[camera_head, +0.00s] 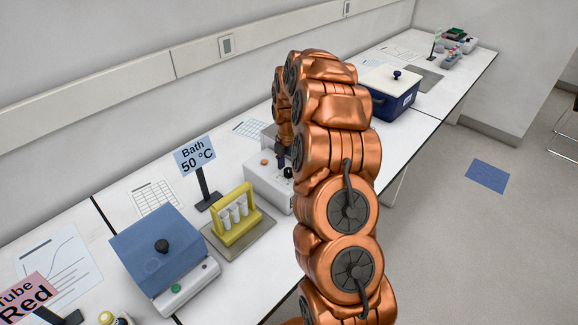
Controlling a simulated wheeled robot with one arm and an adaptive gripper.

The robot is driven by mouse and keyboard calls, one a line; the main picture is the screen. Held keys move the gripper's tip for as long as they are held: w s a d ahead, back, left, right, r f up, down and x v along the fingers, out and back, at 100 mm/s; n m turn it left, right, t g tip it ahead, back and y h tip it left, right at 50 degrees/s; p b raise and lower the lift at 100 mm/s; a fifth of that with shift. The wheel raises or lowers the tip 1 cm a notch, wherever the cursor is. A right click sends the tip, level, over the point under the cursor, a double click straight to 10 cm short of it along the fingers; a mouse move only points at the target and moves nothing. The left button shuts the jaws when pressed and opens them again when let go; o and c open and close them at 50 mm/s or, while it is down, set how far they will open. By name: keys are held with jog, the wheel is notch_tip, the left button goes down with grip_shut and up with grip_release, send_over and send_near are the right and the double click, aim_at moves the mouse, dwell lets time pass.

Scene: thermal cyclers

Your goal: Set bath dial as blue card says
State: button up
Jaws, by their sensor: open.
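The blue card (194,157) stands on a dark stand at the back of the bench and reads "Bath 50 °C". A white-grey box (262,186), which looks like the bath, stands right of the card, partly hidden by my arm. My gripper (281,154) shows only as a small dark part just above the dial, mostly hidden behind my copper arm. It looks open and I see nothing in it; contact with the dial cannot be told.
A yellow tube rack (236,217) stands on a grey mat left of the box. A blue-lidded device (160,250) and a pink "Tube Red" card (27,298) are at the near left. A dark blue box with a cream lid (390,84) stands farther along the bench.

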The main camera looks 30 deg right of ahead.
grip_shut()
dwell(0.3)
jog(key=shift+f+m+b, duration=0.15)
jog(key=shift+m+b, duration=0.15)
jog(key=shift+b, duration=0.25)
